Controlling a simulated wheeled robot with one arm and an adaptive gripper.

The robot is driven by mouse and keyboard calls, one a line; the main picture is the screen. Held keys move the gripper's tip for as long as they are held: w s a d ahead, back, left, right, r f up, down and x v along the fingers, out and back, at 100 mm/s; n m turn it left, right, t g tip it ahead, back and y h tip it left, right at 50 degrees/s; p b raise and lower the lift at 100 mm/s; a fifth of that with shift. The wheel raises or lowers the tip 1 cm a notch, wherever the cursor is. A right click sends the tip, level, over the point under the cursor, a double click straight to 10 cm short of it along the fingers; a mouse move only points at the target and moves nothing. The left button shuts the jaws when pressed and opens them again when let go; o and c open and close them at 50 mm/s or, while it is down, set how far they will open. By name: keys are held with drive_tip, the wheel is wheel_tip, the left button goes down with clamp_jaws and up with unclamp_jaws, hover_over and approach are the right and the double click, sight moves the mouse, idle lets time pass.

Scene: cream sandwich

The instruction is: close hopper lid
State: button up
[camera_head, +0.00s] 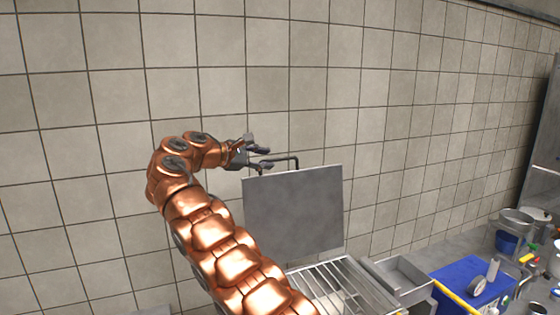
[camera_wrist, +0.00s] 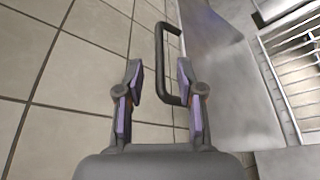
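The hopper lid (camera_head: 295,215) is a flat grey panel that stands raised, almost upright, behind the hopper. Its dark bar handle (camera_head: 283,158) sticks out at the top edge. The hopper (camera_head: 345,287) is open below it, with a metal grate of bars showing. My gripper (camera_head: 262,158) is open beside the handle at the lid's top left. In the wrist view the handle (camera_wrist: 160,60) lies between my spread fingers (camera_wrist: 159,80), nearer the right one. I cannot tell whether a finger touches it. The lid (camera_wrist: 220,80) runs down the right of that view.
A tiled wall (camera_head: 400,110) stands close behind the lid and my gripper. To the right of the hopper are a metal tray (camera_head: 402,277), a blue box (camera_head: 470,280) and metal pots (camera_head: 517,218).

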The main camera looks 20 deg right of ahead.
sight(280, 160)
drive_tip(key=shift+x, duration=3.05)
drive_tip(key=shift+c, duration=0.2)
clamp_jaws()
